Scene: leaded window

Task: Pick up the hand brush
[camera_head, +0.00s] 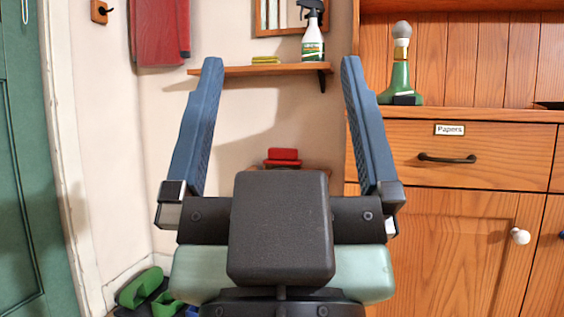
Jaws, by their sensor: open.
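My gripper (281,64) is open in the head view, its two blue fingers wide apart and pointing up in the picture. Nothing is between the fingers that I can see it holding. I cannot identify the hand brush for certain. A small red object (284,156) shows just above my dark gripper body, on a brownish surface that is mostly hidden. I cannot tell whether this is the brush. My gripper body and wrist hide much of the lower middle of the view.
A wooden wall shelf (230,71) holds a spray bottle (313,42) and a flat yellow-green item (266,60). A wooden cabinet (440,230) stands at the right, with a green bottle-like object (401,75) on top. Green shoes (140,288) lie at lower left by a green door (25,180).

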